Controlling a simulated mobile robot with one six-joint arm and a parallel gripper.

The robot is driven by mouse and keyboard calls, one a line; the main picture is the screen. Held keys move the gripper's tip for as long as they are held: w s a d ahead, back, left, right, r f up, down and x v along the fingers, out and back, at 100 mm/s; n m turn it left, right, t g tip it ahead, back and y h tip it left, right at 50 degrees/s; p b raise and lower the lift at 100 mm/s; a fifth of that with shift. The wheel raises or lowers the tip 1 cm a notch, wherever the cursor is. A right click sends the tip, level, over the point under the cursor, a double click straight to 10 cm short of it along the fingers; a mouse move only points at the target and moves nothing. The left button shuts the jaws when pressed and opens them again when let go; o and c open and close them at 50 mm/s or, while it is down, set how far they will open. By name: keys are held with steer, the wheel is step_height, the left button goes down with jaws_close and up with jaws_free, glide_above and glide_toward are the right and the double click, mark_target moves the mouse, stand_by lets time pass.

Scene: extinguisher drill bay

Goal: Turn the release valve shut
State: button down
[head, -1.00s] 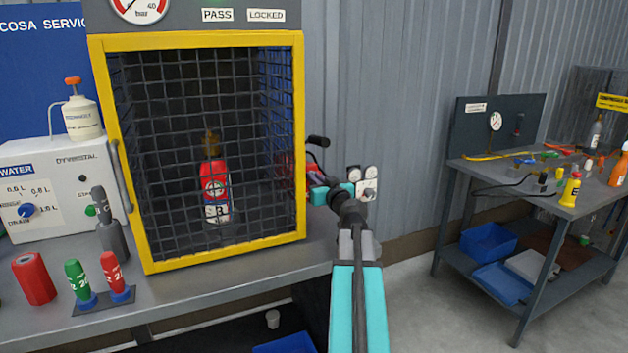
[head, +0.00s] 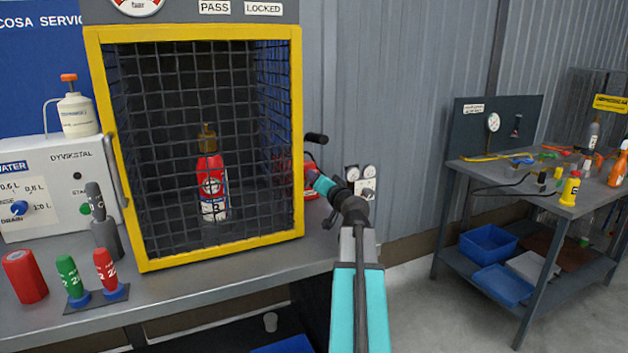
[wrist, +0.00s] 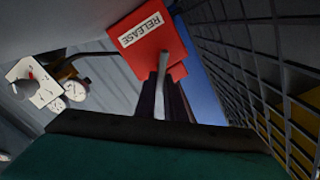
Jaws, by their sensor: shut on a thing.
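The release valve is a red block labelled RELEASE (wrist: 147,37) with a thin grey metal lever (wrist: 160,90), seen close up in the wrist view. My gripper (wrist: 162,100) has its dark fingers on both sides of this lever and is shut on it. In the head view, part of the red block (head: 311,182) shows just right of the yellow-framed cage. My teal wrist is in front of it there and hides the fingers and lever.
The mesh cage (head: 150,262) with a red extinguisher (head: 211,185) inside stands directly left of my gripper. A black handle (head: 316,138) sticks out above the red block. A second bench (head: 480,172) stands further right.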

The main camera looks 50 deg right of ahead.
steer(key=m, duration=0.3)
steer(key=m+p, duration=0.1)
steer(key=m, duration=0.2)
steer(key=f+m+p, duration=0.1)
steer(key=m, duration=0.3)
steer(key=shift+s+d+f, duration=0.1)
steer(key=shift+d, duration=0.2)
steer(key=c, duration=1.8)
jaws_free()
steer(key=shift+c, duration=0.2)
steer(key=shift+s, duration=0.1)
